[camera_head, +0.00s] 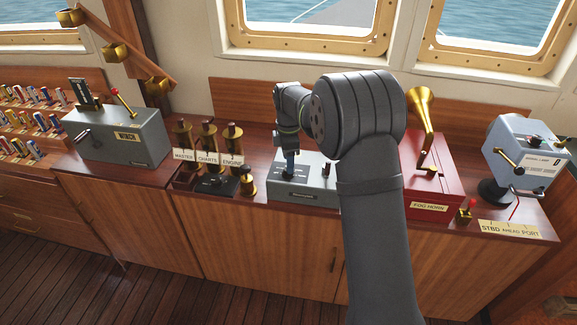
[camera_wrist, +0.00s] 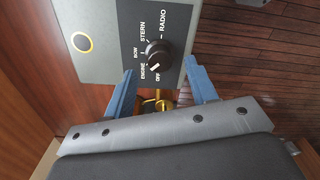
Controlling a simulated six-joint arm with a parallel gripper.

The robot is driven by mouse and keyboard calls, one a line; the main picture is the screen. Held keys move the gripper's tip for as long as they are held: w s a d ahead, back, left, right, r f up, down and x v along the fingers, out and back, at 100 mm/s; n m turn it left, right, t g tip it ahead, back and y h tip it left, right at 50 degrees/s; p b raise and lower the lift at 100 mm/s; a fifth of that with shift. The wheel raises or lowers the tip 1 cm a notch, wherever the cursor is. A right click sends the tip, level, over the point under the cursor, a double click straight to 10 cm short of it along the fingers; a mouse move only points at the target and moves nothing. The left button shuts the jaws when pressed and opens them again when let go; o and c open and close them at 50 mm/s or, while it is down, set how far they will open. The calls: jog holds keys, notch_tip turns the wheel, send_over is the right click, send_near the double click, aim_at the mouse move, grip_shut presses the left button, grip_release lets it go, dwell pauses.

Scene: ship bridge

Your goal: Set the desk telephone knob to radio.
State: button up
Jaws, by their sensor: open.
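The desk telephone is a grey box (camera_head: 302,197) on the wooden counter, partly hidden behind my arm. In the wrist view its dark panel (camera_wrist: 135,20) carries a black round knob (camera_wrist: 158,54) with OFF, ENGINE, BOW, STERN and RADIO around it. The knob's white mark points towards the OFF and ENGINE side; I cannot tell exactly which. My gripper (camera_wrist: 159,67) is open, its blue fingers on either side of the knob with gaps to it. In the head view my gripper (camera_head: 289,165) points down over the box; the knob is hidden there.
Left of the box stand brass cylinders (camera_head: 208,140) labelled MASTER, CHARTS and ENGINE, and a grey winch box (camera_head: 128,138). To the right are the red fog horn box (camera_head: 435,185) and a pale blue-grey device (camera_head: 530,155).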

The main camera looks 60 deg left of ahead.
jog(key=shift+f, duration=1.55)
jog(key=shift+c, duration=0.2)
jog(key=c, duration=0.9)
jog(key=shift+c, duration=0.2)
